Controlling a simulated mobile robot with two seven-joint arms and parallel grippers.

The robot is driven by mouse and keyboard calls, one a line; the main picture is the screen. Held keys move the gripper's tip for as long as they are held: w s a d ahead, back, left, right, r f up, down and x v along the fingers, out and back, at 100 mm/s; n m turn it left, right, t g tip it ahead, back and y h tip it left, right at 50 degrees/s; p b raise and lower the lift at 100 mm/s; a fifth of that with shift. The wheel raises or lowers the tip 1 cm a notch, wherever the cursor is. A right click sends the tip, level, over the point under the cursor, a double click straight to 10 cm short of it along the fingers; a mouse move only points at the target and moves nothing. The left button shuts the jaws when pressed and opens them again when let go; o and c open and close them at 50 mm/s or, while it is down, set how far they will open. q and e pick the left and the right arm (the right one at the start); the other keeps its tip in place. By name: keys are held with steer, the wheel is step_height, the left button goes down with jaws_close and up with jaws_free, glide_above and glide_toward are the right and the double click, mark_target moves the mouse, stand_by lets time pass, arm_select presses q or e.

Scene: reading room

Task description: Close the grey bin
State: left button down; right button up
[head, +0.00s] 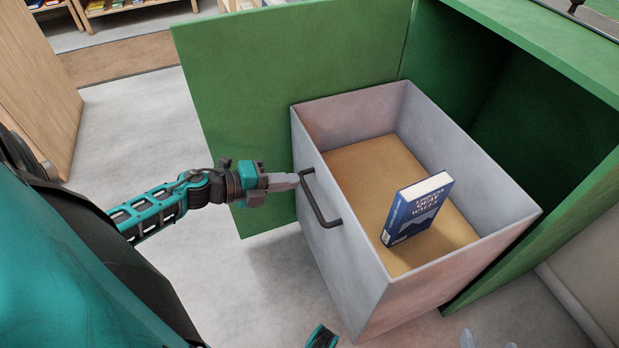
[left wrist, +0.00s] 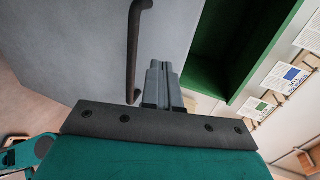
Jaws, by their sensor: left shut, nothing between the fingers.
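The grey bin (head: 345,262) is pulled out of a green cabinet (head: 540,45), like an open drawer. A dark bar handle (head: 322,203) is on its front face. A blue book (head: 416,210) stands upright on the bin's tan floor. My left gripper (head: 296,180) is shut and empty, with its tips close to the handle's upper end in the head view. In the left wrist view the shut fingers (left wrist: 158,72) point toward the bin front (left wrist: 75,45), beside the handle (left wrist: 136,45). I cannot tell whether the fingers touch it.
A green cabinet door (head: 245,100) stands open on the bin's far left side. A wooden panel (head: 40,90) is at the left. Shelves with books (head: 110,8) stand at the back. The grey floor (head: 130,130) left of the bin is clear.

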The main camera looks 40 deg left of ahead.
mark_target(323, 175)
arm_select(q)
steer(key=x, duration=0.4)
steer(key=shift+w+d+r, duration=0.1)
steer(key=shift+w+r, duration=0.1)
steer(key=shift+r, duration=0.15)
steer(key=shift+w+d, duration=0.35)
steer(key=shift+w, duration=0.15)
arm_select(e)
steer(key=shift+w+a, duration=0.1)
steer(key=shift+a, duration=0.25)
